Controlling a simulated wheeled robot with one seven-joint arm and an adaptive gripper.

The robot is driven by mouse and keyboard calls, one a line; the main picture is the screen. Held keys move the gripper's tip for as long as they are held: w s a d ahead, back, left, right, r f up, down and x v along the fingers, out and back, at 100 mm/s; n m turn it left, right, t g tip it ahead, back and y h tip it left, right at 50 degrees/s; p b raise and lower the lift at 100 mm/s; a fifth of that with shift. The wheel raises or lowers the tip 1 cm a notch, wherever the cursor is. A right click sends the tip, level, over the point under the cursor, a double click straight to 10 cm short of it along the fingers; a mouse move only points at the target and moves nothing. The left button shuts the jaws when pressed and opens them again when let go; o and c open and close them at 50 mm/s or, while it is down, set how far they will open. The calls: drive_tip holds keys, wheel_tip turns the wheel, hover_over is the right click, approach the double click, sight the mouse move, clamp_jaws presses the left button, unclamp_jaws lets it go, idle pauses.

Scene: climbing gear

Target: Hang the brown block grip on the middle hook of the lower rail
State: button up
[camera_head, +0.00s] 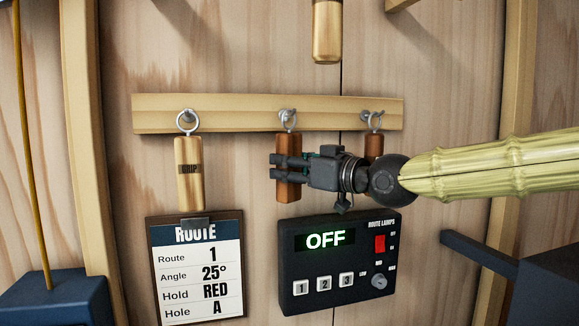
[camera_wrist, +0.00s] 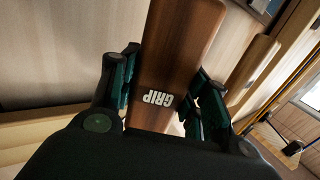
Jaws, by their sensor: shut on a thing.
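The brown block grip (camera_head: 289,189) hangs upright below the lower rail (camera_head: 230,112), its ring at the middle hook (camera_head: 287,117). Whether the ring is fully over the hook is too small to tell. My gripper (camera_head: 283,174) is shut on the brown block from the right, around its middle. In the wrist view the block (camera_wrist: 178,60) with its GRIP lettering stands between the two dark green finger pads. My wrist hides part of another reddish-brown grip (camera_head: 374,146) at the right hook.
A pale wooden grip (camera_head: 188,185) hangs at the left hook. Below are a ROUTE board (camera_head: 198,268) and a lamp box (camera_head: 335,262) reading OFF, close under my gripper. Another pale grip (camera_head: 327,35) hangs above the rail.

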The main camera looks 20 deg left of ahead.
drive_tip(key=o, duration=1.2)
drive_tip(key=shift+d, duration=0.1)
